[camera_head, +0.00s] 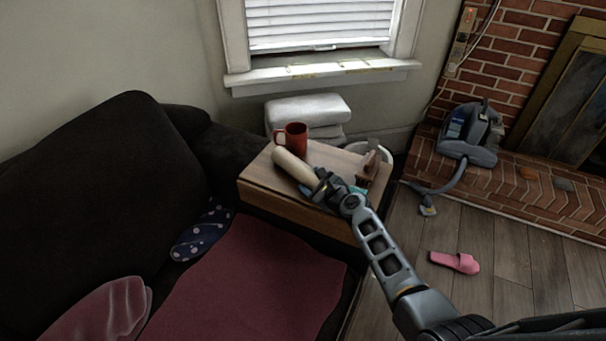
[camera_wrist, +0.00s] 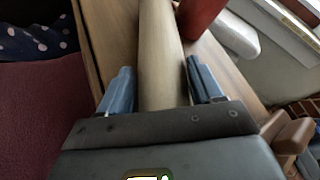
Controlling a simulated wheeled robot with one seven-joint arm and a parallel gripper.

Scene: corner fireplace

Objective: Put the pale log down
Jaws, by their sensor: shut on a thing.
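The pale log (camera_head: 294,166) is a smooth, light tan cylinder over the wooden side table (camera_head: 258,181). In the wrist view the log (camera_wrist: 160,55) runs straight away from me between my two blue-grey fingers. My gripper (camera_head: 322,186) is shut on the log near its end, above the table's front part. In the wrist view the gripper (camera_wrist: 163,88) has one finger on each side of the log. I cannot tell whether the log touches the tabletop. Its near end is hidden by my gripper.
A red mug (camera_head: 292,137) stands on the table close behind the log. A brown wooden object (camera_head: 370,166) stands at the table's right edge. A dark sofa (camera_head: 90,190) borders the table on the left. A pink slipper (camera_head: 455,262) and a grey vacuum cleaner (camera_head: 470,135) are to the right.

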